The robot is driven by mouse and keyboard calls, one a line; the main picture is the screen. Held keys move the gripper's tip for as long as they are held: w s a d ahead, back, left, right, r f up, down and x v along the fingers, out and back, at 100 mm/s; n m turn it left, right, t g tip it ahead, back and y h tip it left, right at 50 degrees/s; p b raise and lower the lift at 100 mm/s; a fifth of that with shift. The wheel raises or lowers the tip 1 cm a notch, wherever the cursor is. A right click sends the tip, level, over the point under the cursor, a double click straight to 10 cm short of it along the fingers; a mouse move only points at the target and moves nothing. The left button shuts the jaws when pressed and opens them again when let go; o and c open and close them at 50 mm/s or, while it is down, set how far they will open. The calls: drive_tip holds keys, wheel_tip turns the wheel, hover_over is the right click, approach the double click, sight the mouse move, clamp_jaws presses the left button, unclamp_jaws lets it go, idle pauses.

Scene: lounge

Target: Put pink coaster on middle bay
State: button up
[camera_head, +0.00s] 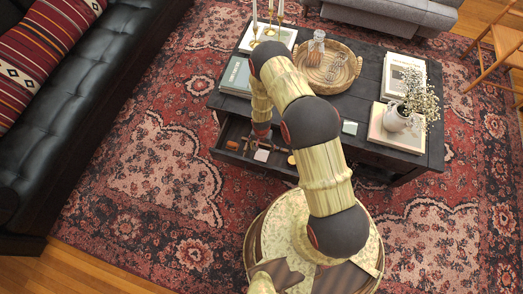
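A small pale square (261,155), perhaps the pink coaster, lies inside the open drawer (228,155) of the dark coffee table; its colour looks near white. Dividers in the drawer are too dark and small to make out, so I cannot tell which bay it is in. My gripper (251,145) reaches down at the drawer, close to the left of the pale square. My arm and its shadowed end hide much of the drawer, and the fingers are too small to read.
The coffee table (338,101) bears a round wicker tray (347,72) with glassware, books (236,76), a white flower vase (398,118) and a pale green square (349,128). A small brownish thing (291,160) lies right of the pale square. A black sofa (85,90) stands left.

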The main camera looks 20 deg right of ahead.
drive_tip(key=w+r+n+t, duration=0.1)
drive_tip(key=w+r, duration=0.3)
drive_tip(key=r, duration=0.8)
drive_tip(key=w+r, duration=0.3)
drive_tip(key=r, duration=0.9)
wheel_tip(320, 180, up, 23)
drive_tip(key=s+n+t, duration=0.2)
drive_tip(key=s+r+n+t, duration=0.1)
drive_tip(key=s+r, duration=0.4)
drive_tip(key=r, duration=0.4)
drive_tip(key=s+r+n, duration=0.1)
drive_tip(key=s+r, duration=0.5)
drive_tip(key=r, duration=0.3)
drive_tip(key=s+r+n, duration=0.1)
drive_tip(key=s+r, duration=0.2)
drive_tip(key=s, duration=0.5)
drive_tip(key=s+r+n+t, duration=0.1)
drive_tip(key=s+r, duration=0.3)
drive_tip(key=s, duration=0.4)
drive_tip(key=shift+s+d+t+p, duration=0.25)
drive_tip(key=shift+d+t+p, duration=0.05)
drive_tip(key=shift+p, duration=0.15)
